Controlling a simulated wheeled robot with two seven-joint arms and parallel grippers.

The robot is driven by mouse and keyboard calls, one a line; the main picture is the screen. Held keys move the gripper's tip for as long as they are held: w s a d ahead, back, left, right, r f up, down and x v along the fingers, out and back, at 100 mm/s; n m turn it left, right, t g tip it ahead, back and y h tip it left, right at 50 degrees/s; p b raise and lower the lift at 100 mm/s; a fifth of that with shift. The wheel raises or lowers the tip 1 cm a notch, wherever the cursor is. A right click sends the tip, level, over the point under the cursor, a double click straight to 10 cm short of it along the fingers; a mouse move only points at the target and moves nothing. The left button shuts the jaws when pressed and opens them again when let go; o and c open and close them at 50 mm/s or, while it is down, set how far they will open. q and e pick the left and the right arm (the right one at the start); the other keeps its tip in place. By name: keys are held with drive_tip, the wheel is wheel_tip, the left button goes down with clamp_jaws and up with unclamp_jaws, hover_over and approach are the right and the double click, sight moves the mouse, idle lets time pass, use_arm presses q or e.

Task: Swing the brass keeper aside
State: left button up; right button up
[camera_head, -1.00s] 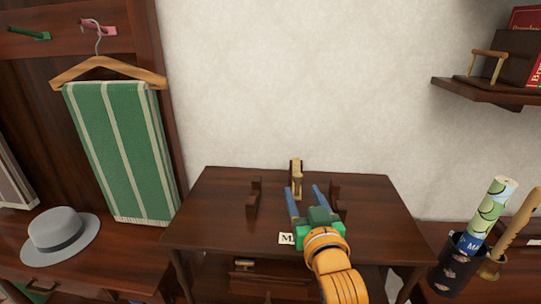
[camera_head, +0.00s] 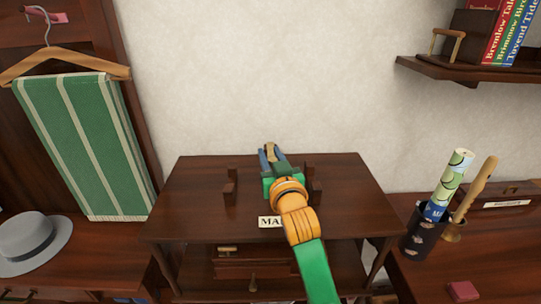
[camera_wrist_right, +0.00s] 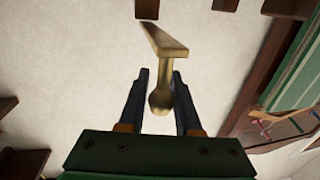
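The brass keeper (camera_head: 269,150) stands at the back of the dark wooden table (camera_head: 190,205). In the right wrist view it is a brass bar (camera_wrist_right: 165,40) with a stem ending in a rounded knob (camera_wrist_right: 160,102). My right gripper (camera_head: 272,160) reaches over the table to it. Its two dark fingers (camera_wrist_right: 160,88) are apart, one on each side of the stem and knob. Narrow gaps seem to show, so I see no firm grip. The fingers and palm partly hide the keeper in the head view. My left gripper is not in view.
Dark wooden uprights stand left (camera_head: 231,187) and right (camera_head: 313,185) of my right gripper. A lettered card (camera_head: 270,222) is at the table's front. A wall shelf with books (camera_head: 495,35) and a holder with rolls (camera_head: 425,235) are at right; a towel (camera_head: 85,140) hangs left.

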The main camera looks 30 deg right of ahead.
clamp_jaws()
idle(1.1)
